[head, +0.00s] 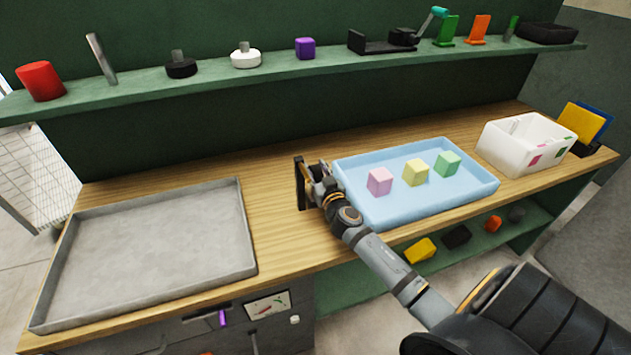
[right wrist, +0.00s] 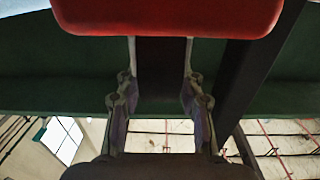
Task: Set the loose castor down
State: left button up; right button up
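My right gripper (head: 307,184) is above the bench between the grey tray and the blue tray. Its fingers, seen in the right wrist view (right wrist: 160,70), are partly closed on a dark upright piece that fills the gap between them. I take this piece to be the loose castor (right wrist: 160,65); in the head view it shows as a dark, narrow, upright shape (head: 299,184) at the fingertips. A wide red part (right wrist: 168,15) lies across the fingertips in the wrist view, and I cannot tell whether it belongs to the castor. My left gripper is out of view.
A grey tray (head: 150,240) lies empty at left. A blue tray (head: 385,215) at right holds pink, yellow and green cubes. A white box (head: 500,155) stands farther right. Bare wood (head: 285,235) lies between the trays. A green shelf (head: 215,78) with several items runs above.

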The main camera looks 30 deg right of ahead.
jog(key=shift+s, duration=0.1)
jog(key=shift+c, duration=0.8)
grip_shut()
jog(key=shift+r, duration=0.15)
